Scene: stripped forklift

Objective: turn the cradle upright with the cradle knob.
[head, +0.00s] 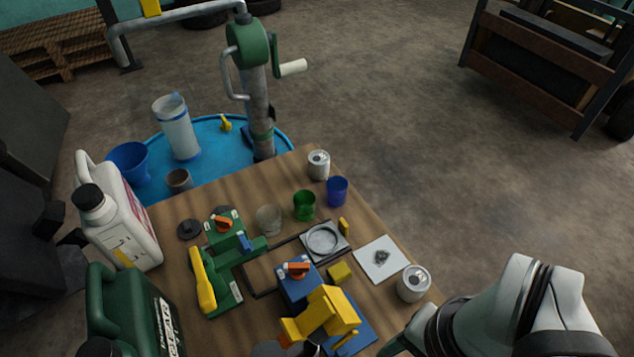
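A blue fixture (296,287) with an orange knob (297,268) on top stands on the near part of the wooden table. A yellow block-shaped part (325,314), perhaps the cradle, sits at its near right side and looks tilted. A bit of orange shows below it at the picture's bottom edge; I cannot tell if it is the cradle knob. A green fixture (226,246) with another orange knob (222,224) and a yellow lever (203,281) stands to the left. My white arm comes in at the lower right; my gripper's fingertips do not show.
Cans (414,283) (319,165), a green cup (304,205), a blue cup (337,191) and a white card (380,258) lie along the right. A white jug (119,220) and a green jug (128,310) stand left. A hand-cranked pump (253,55) rises behind the table (285,172).

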